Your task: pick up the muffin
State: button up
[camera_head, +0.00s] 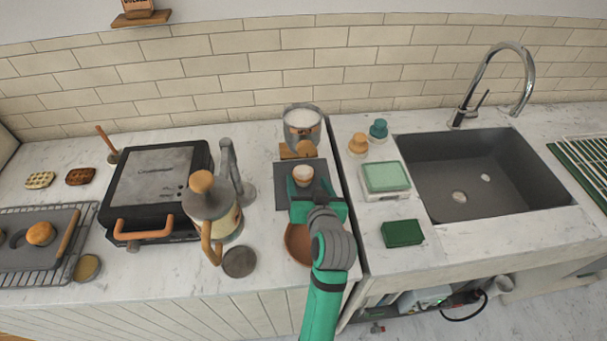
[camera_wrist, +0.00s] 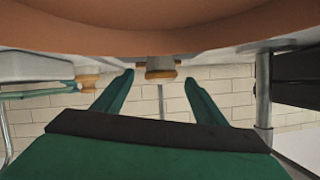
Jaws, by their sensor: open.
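A round golden-brown baked item (camera_head: 40,233), which looks most like the muffin, sits on the dark tray at the far left. My gripper (camera_head: 308,187) is far to its right, over the middle counter. It is open, pointing toward the back wall. A small tan and whitish cup-shaped thing (camera_head: 303,174) stands at the fingertips; I cannot tell whether it is between them. In the wrist view my gripper (camera_wrist: 160,85) shows both fingers spread, with a small tan-edged object (camera_wrist: 160,71) seen between them. I see no muffin clearly in the wrist view.
A brown bowl (camera_head: 296,240) lies under my arm. A press pot (camera_head: 214,212) and a black grill (camera_head: 158,180) stand to the left. A glass jar (camera_head: 301,125) is behind, a scale (camera_head: 387,178) and the sink (camera_head: 480,170) to the right.

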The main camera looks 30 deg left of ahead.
aim_at(305, 179)
jog(key=shift+x, duration=2.75)
jog(key=shift+a, duration=0.1)
jog(key=c, duration=1.2)
